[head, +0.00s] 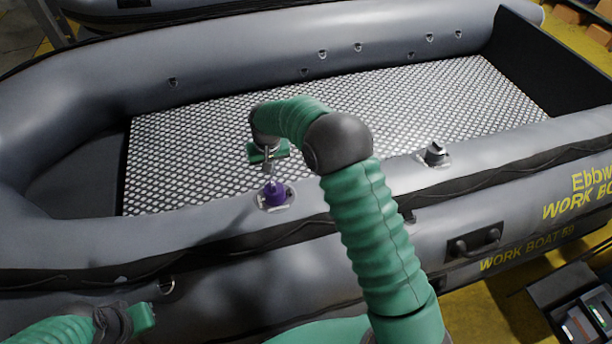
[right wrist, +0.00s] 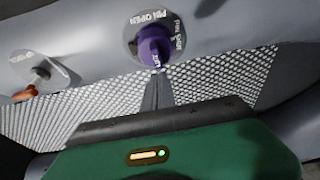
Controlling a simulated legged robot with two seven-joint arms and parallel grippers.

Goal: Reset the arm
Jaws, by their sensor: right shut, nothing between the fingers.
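The grey inflatable boat (head: 75,115) fills most of the head view. A purple valve (head: 273,194) stands upright on its near tube. In the right wrist view the purple valve (right wrist: 154,46) sits on a grey disc (right wrist: 132,32) lettered "PIN OPEN". My right gripper (head: 268,172) hangs just above the valve, fingers pointing down. It is shut and empty; its fingers (right wrist: 157,78) end close to the purple part. I cannot tell if they touch it. My left gripper (head: 143,318) is low at the left by the boat's near side; its fingers cannot be made out.
A black valve (head: 435,153) sits on the near tube to the right. Another disc (right wrist: 33,72) with an orange-brown part shows in the right wrist view. A carry handle (head: 473,243) is on the lower boat. An open case (head: 575,305) stands at the lower right.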

